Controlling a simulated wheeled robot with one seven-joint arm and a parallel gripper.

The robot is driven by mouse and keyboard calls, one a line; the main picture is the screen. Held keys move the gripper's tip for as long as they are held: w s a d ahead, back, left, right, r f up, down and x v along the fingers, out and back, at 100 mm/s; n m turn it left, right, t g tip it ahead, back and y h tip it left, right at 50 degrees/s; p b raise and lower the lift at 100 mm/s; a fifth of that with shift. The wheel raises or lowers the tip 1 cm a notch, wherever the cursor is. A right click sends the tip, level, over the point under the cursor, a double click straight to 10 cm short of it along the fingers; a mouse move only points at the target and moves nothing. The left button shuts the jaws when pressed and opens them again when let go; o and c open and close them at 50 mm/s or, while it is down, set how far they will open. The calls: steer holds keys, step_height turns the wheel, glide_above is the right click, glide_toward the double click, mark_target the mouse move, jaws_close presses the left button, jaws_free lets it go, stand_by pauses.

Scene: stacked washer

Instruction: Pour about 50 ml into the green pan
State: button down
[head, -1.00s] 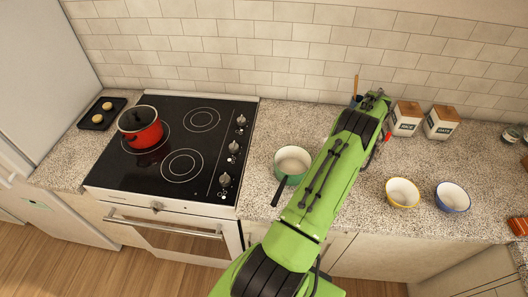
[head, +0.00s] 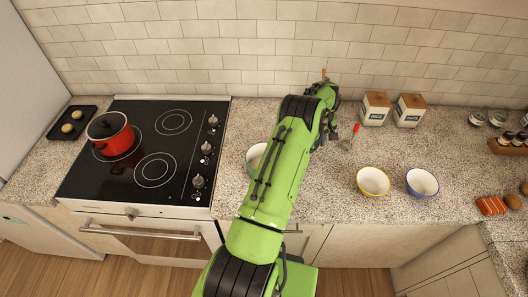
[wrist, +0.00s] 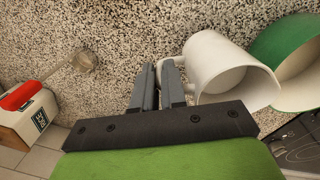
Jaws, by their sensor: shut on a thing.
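My gripper (wrist: 160,72) shows in the wrist view, its two grey fingers shut on the handle of a white mug (wrist: 208,62). The mug's open mouth faces right and toward the camera; its exact tilt and any liquid inside are unclear. The green pan (wrist: 292,38) is right beside the mug in the wrist view, its pale inside partly behind the mug's rim. I cannot tell if they touch. In the head view my green arm covers most of the pan (head: 253,157), leaving only its left side showing, and hides the fingers and mug.
A black cooktop (head: 140,150) with a red pot (head: 115,138) is left of the pan. A red-handled utensil (head: 355,129), two canisters (head: 375,109), a yellow-rimmed bowl (head: 373,181) and a blue-rimmed bowl (head: 422,183) stand to the right on the speckled counter.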

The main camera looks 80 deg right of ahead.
steer(key=w+a+r+g+h+b, duration=0.1)
steer(key=w+a+r+g+h, duration=0.2)
steer(key=w+r+g, duration=0.3)
steer(key=shift+w+a+r, duration=0.25)
steer(key=shift+w+r, duration=0.05)
steer(key=shift+r, duration=0.3)
steer(key=shift+g+h, duration=0.3)
steer(key=shift+w, duration=0.1)
steer(key=shift+w+a+r+g+h, duration=0.2)
steer(key=shift+r+g+h, duration=0.1)
steer(key=shift+g, duration=0.2)
steer(key=shift+w, duration=0.1)
